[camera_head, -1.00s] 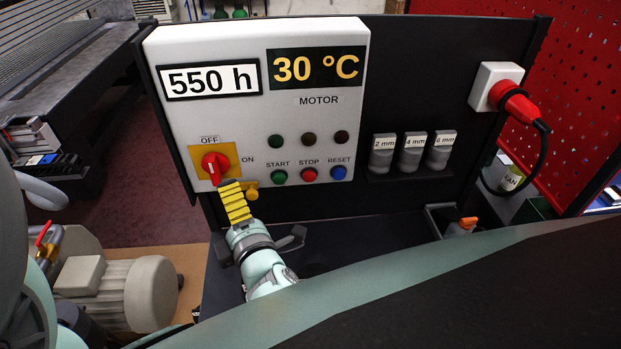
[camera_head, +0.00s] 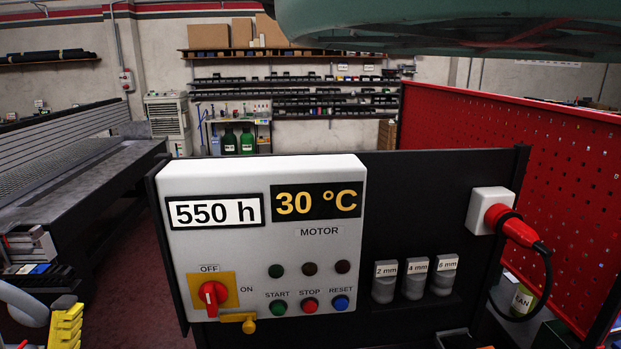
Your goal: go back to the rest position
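The yellow ridged end of my gripper (camera_head: 66,326) shows at the lower left edge, left of the control panel (camera_head: 320,170) and apart from it. Its fingertips are not clear enough to tell open from shut, and the rest of it is cut off by the frame.
A yellow latch piece (camera_head: 245,322) sits below the switch. A red plug (camera_head: 512,226) with a black cable is in the socket at right. A red perforated board (camera_head: 545,180) stands at right. A grey grid table (camera_head: 75,185) stands at left, with floor between.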

